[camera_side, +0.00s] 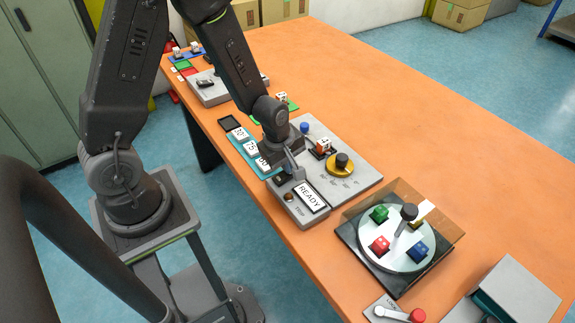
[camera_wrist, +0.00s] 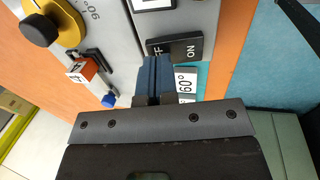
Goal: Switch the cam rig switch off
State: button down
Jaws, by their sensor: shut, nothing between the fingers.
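The cam rig switch (camera_wrist: 190,47) is a black rocker marked ON on its right part; the letters FF show at its left end in the wrist view. Which side is pressed down I cannot tell. My gripper (camera_wrist: 155,60) is shut and empty, with its fingertips right at the lower edge of the switch, beside the OFF end. Contact is not clear. In the side view my gripper (camera_side: 285,166) points down over the left edge of the grey cam rig panel (camera_side: 359,180), and mostly hides the switch.
A gold dial with a black knob (camera_side: 341,161), a red-orange die (camera_side: 323,146) and a blue button (camera_side: 304,128) are on the panel. A READY sign (camera_side: 311,196) stands close by the gripper. Angle cards (camera_side: 251,147) line the table's left edge. A turntable with coloured blocks (camera_side: 397,233) is at the right.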

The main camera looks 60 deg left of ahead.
jog(key=shift+w+f, duration=0.1)
jog(key=shift+f, duration=0.4)
